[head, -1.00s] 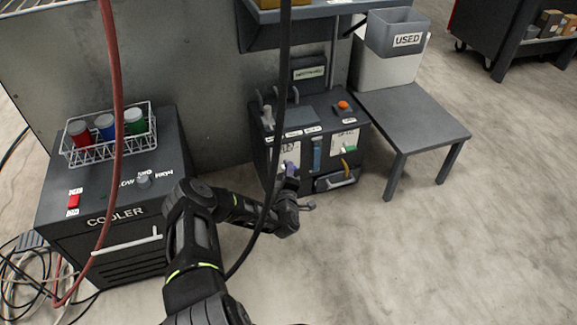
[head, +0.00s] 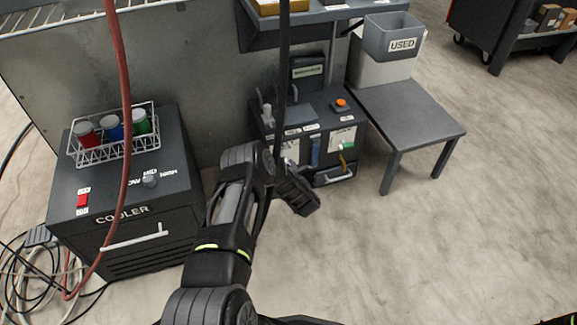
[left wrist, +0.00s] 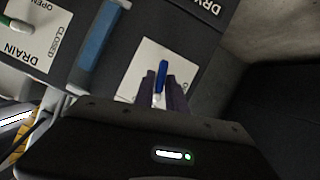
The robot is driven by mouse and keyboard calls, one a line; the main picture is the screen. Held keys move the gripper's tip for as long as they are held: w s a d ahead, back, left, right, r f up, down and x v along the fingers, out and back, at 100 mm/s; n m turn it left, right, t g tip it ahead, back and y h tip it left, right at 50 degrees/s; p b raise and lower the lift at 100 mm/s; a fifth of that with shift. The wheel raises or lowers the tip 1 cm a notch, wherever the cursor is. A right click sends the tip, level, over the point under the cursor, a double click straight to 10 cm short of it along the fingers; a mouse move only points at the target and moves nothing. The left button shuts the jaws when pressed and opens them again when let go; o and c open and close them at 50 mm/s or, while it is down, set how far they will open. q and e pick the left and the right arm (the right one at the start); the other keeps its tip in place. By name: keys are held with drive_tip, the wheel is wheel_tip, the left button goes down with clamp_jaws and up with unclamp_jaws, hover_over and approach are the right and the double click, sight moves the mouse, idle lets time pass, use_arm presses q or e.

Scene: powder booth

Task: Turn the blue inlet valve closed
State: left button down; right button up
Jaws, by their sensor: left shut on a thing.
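The blue inlet valve handle (left wrist: 162,76) stands in front of a white label plate (left wrist: 150,62) on the dark unit in the left wrist view. My left gripper (left wrist: 161,88) is shut on it, with one purple finger on each side. The plate's lettering is largely covered, so I cannot read the handle's position against it. In the head view my own arm and hand hide most of the handle. My right gripper is not in view.
A green drain handle (left wrist: 18,24) and a blue strip (left wrist: 97,45) sit beside the inlet plate. The dark unit (head: 305,125) stands between the cooler (head: 125,200) and a low grey table (head: 410,110). A red hose (head: 124,110) and a black cable hang in front.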

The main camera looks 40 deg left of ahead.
use_arm(q)
drive_tip(key=shift+d+m+g+y+b, duration=0.1)
drive_tip(key=shift+m+g+y+b, duration=0.3)
drive_tip(key=shift+m+g, duration=0.45)
drive_tip(key=c, duration=1.5)
unclamp_jaws()
drive_tip(key=shift+s+d+r+p, duration=0.2)
drive_tip(key=shift+d+r+p, duration=0.1)
drive_tip(key=shift+d+p, duration=0.15)
drive_tip(key=p+v, duration=0.2)
drive_tip(key=v, duration=0.4)
drive_tip(key=shift+s+d, duration=0.2)
drive_tip(key=shift+s, duration=0.1)
